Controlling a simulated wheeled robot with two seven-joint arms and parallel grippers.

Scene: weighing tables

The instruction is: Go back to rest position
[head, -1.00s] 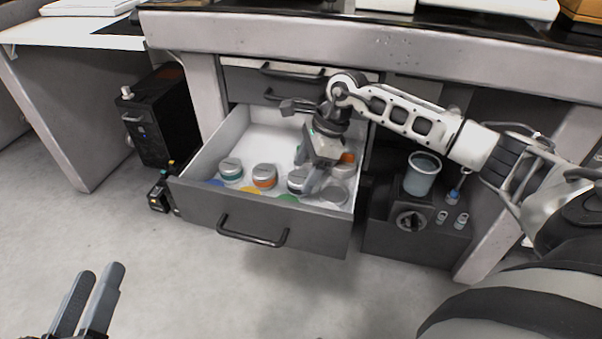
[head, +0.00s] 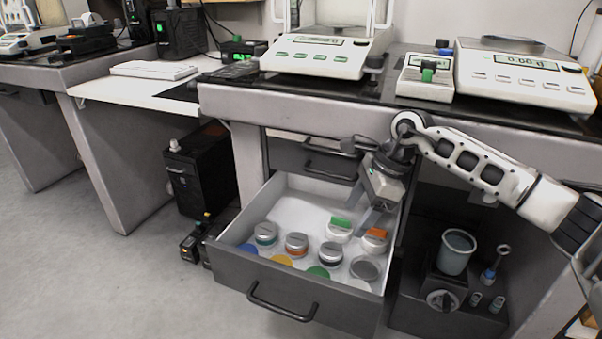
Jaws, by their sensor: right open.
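My right gripper (head: 372,213) hangs from the arm that comes in from the right. It is open and empty, with its fingers pointing down over the right side of the open drawer (head: 258,272). Below it in the drawer stand several lidded jars, among them one with a green label on its lid (head: 339,229), one with an orange lid (head: 374,240), a grey-lidded jar (head: 331,253) and another with an orange band (head: 296,244). I see no jar between the fingers. My left gripper is outside the view.
A weighing table (head: 290,110) above the drawer carries balances (head: 328,50) (head: 525,75). A dark box with a blue-grey cup (head: 457,252) stands right of the drawer. A black computer case (head: 200,172) stands left of it. The floor at the lower left is clear.

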